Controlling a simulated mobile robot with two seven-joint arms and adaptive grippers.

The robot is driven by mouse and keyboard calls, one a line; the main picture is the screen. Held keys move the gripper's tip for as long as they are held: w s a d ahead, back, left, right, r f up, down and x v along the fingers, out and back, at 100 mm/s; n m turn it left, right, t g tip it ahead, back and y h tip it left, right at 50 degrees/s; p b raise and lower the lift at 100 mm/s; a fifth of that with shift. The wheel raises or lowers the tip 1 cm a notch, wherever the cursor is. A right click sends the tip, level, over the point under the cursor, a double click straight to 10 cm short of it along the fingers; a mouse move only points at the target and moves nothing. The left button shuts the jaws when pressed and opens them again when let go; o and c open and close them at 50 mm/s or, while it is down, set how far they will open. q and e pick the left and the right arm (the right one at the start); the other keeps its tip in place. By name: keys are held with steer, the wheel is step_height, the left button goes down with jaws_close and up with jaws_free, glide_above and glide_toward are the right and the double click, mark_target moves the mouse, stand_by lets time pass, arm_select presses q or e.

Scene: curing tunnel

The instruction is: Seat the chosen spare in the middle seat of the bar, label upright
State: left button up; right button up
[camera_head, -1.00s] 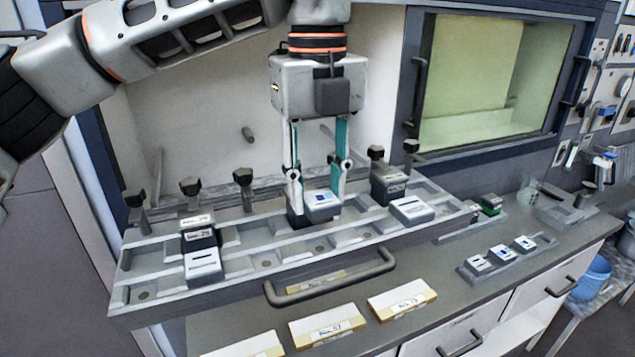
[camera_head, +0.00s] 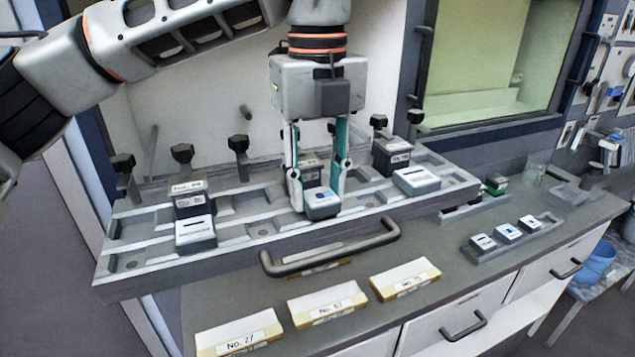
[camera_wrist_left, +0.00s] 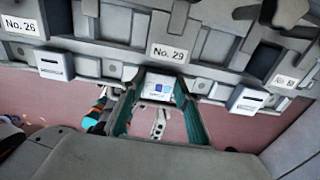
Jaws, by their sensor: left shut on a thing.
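The bar (camera_head: 140,262) is a long grey rack across the head view, with seats along its front row. My left gripper (camera_head: 318,188) points down at the middle of the bar and is shut on a grey block with a white, blue-marked label (camera_head: 321,201). The block is at the middle of the front row, between a left front block (camera_head: 196,234) and a right front block (camera_head: 417,181). I cannot tell whether it is fully down. In the left wrist view, the label (camera_wrist_left: 159,88) faces the camera between the fingers, beside a "No. 29" tag (camera_wrist_left: 170,53). My right gripper is not visible.
Rear blocks stand at left (camera_head: 190,204) and right (camera_head: 392,155), with black knobs (camera_head: 181,153) behind. A handle (camera_head: 330,249) juts out in front. Number cards (camera_head: 326,302) lie on the counter. A small tray (camera_head: 482,257) at right holds three small blocks.

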mark_target(317, 193)
arm_select(q)
steer(key=shift+f, duration=0.2)
stand_by(0.3)
steer(key=o, duration=1.2)
step_height(317, 193, up, 12)
